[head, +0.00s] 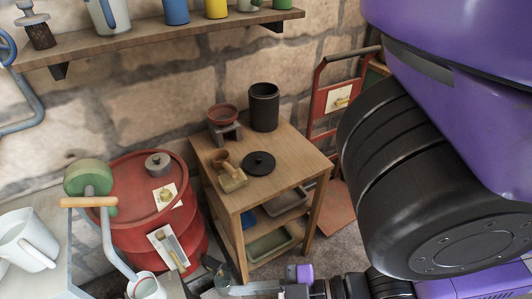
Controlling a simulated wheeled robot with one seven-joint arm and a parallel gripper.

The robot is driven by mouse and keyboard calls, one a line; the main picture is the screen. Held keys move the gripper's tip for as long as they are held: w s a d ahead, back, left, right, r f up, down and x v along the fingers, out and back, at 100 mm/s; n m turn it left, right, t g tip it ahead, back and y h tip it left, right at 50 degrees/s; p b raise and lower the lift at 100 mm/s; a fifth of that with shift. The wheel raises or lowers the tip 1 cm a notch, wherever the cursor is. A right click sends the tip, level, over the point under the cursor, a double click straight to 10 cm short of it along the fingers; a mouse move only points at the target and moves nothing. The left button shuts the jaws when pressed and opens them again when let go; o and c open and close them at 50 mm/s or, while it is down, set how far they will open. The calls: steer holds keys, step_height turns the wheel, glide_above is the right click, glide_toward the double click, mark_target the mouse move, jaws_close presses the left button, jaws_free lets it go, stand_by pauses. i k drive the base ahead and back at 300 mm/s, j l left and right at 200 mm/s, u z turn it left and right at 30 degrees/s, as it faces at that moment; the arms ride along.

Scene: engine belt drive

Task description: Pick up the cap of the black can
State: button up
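The black can (264,108) stands upright at the back right of a small wooden table's top; its top looks open. A flat round black cap (259,163) with a small knob lies on the tabletop in front of the can, apart from it. My gripper (222,279) seems to be at the bottom edge of the head view, at the left end of my purple and black wrist. It is below and in front of the table, well away from the cap. Its fingers are too small and cut off to show whether they are open.
On the wooden table (290,160), a red bowl (223,114) on a grey stand and a brass-coloured part (228,170) sit left of the cap. A red drum (140,215) stands left, a red hand truck (335,100) right. A shelf (150,40) runs above.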

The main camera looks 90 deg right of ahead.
mark_target(258, 163)
steer(key=z, duration=1.55)
